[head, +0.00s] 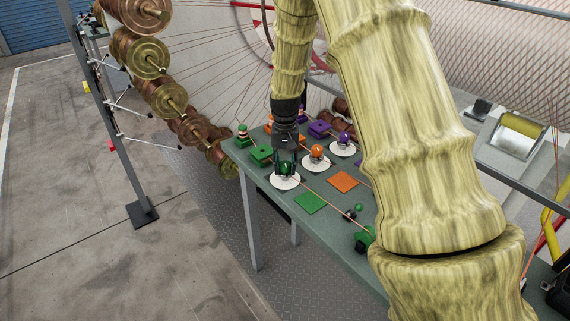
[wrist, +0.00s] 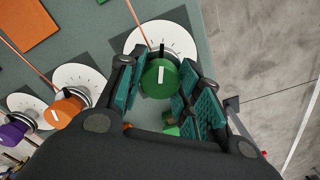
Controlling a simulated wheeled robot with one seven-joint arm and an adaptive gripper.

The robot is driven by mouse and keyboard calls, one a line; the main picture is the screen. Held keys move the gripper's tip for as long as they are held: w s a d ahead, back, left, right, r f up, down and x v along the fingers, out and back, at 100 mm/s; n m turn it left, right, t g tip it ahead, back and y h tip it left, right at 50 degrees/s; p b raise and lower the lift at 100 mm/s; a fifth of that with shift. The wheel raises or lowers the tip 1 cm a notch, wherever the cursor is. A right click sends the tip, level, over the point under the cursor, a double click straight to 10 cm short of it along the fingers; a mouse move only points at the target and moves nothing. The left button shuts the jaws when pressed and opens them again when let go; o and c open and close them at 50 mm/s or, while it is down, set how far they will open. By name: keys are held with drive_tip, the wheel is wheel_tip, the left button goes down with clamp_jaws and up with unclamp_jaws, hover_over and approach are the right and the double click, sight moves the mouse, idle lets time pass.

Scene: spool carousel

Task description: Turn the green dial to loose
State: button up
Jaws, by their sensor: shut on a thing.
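The green dial (wrist: 159,82) is a round knob with a white pointer line, set on a white disc (wrist: 181,38) with tick marks. In the wrist view its pointer line runs nearly straight up and down in the picture. My gripper (wrist: 158,88) has its teal-padded fingers on either side of the knob and is shut on it. In the head view my gripper (head: 286,163) comes down from above onto the green dial (head: 285,170), hiding part of it. I cannot read any words on the disc.
The orange dial (wrist: 66,111) and the purple dial (wrist: 10,134) stand beside it on the same table. A green square (head: 310,202) and an orange square (head: 342,182) lie on the tabletop. Brass spools (head: 147,58) hang at the left.

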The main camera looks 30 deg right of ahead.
drive_tip(key=n+p, duration=0.1)
drive_tip(key=n, duration=0.5)
drive_tip(key=shift+r+n, duration=0.1)
drive_tip(key=shift+n, duration=0.2)
drive_tip(key=n+p, duration=0.1)
drive_tip(key=n, duration=0.2)
drive_tip(key=shift+n, duration=0.4)
drive_tip(key=n, duration=0.3)
drive_tip(key=shift+n+p, duration=0.3)
drive_tip(key=shift+p, duration=0.05)
drive_tip(key=n+p, duration=0.1)
drive_tip(key=n, duration=0.3)
drive_tip(key=shift+n, duration=0.3)
drive_tip(key=n+p, duration=0.1)
drive_tip(key=n, duration=0.3)
drive_tip(key=shift+n, duration=0.3)
drive_tip(key=shift+w+p, duration=0.1)
drive_tip(key=shift+p, duration=0.2)
drive_tip(key=o, duration=1)
drive_tip(key=shift+o, duration=0.2)
